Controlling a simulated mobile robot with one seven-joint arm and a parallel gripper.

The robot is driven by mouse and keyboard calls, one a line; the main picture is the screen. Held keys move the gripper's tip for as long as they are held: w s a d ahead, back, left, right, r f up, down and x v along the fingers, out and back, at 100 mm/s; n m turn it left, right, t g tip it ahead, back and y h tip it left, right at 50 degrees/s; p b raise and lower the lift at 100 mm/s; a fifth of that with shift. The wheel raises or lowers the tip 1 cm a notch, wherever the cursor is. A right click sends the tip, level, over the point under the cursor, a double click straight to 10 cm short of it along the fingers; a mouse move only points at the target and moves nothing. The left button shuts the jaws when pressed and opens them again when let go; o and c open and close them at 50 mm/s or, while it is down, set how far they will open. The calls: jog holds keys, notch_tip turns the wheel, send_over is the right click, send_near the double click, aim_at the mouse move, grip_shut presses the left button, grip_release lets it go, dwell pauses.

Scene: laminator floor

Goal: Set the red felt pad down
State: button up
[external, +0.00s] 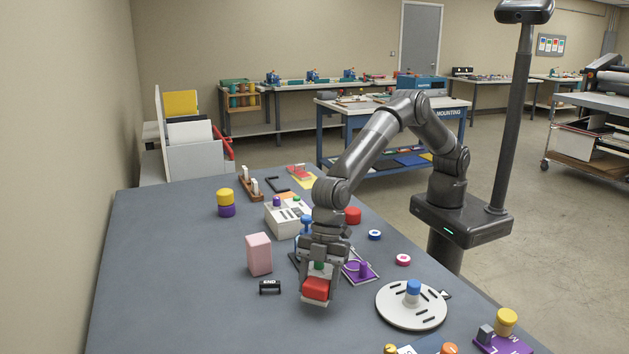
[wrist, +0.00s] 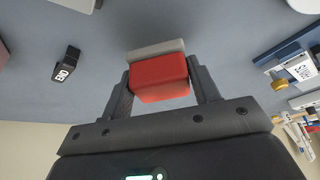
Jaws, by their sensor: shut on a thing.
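My gripper (external: 318,276) is shut on a red block-shaped pad (external: 316,290), above the near middle of the grey table. The pad has a light grey layer on one face. In the wrist view the red pad (wrist: 160,82) sits between both fingers, with the grey layer (wrist: 155,48) on its far side. I cannot tell whether the pad touches the table.
The table (external: 180,290) is clear at the front left. A pink block (external: 259,254) and a black END sign (external: 270,287) stand left of the pad. A white slotted disc (external: 400,316) with a blue knob and a purple tray (external: 370,276) lie to the right.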

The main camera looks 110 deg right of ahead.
aim_at(318, 294)
jog(key=shift+f, duration=1.6)
jog(key=o, duration=1)
jog(key=shift+f, duration=0.15)
jog(key=v, duration=1.2)
jog(key=shift+d+r, duration=0.1)
jog(key=shift+r, duration=0.15)
